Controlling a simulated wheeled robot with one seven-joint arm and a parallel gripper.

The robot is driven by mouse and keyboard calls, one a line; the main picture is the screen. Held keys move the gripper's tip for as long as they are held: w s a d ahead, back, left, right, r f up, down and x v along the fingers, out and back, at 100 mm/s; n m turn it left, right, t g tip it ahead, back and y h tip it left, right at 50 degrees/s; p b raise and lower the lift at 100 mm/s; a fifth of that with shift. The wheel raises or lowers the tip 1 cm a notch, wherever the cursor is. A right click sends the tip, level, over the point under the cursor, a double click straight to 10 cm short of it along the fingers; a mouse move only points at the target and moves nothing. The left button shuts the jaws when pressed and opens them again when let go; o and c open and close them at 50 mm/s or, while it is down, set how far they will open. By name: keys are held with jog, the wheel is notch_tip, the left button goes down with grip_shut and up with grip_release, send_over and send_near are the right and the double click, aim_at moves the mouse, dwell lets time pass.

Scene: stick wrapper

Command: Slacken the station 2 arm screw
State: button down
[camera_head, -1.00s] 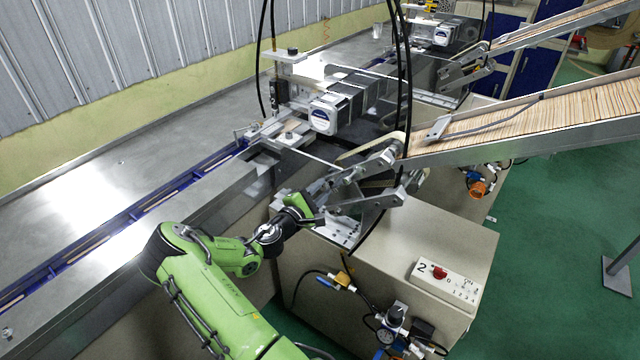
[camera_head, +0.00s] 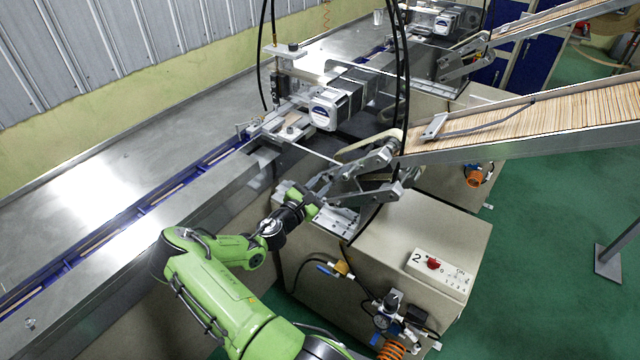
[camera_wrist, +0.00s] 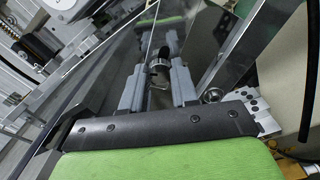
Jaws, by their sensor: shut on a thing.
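The station 2 arm (camera_head: 365,165), a grey metal linkage, stands at the lower end of the stick chute. My gripper (camera_head: 318,203) is at the near left side of this arm, low by its mounting plate. In the wrist view, the two grey fingers of my gripper (camera_wrist: 159,75) are shut on a small dark round part with a bright rim, which I take as the arm screw (camera_wrist: 158,67). Much of the screw is hidden between the fingers. In the head view the screw is hidden behind my gripper, and I cannot tell how tight it is.
The control box marked 2 (camera_head: 440,272) sits on the beige cabinet (camera_head: 430,225). The stick chute (camera_head: 530,118) rises to the right. Black cables (camera_head: 398,60) hang beside the arm. The blue-edged conveyor channel (camera_head: 130,222) runs along the steel table.

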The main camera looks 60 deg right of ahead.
jog(key=shift+f, duration=0.15)
jog(key=c, duration=0.9)
grip_release()
jog(key=shift+o, duration=0.2)
jog(key=w+a, duration=0.2)
jog(key=a, duration=1.3)
jog(key=shift+w+a, duration=0.25)
jog(key=shift+a, duration=0.1)
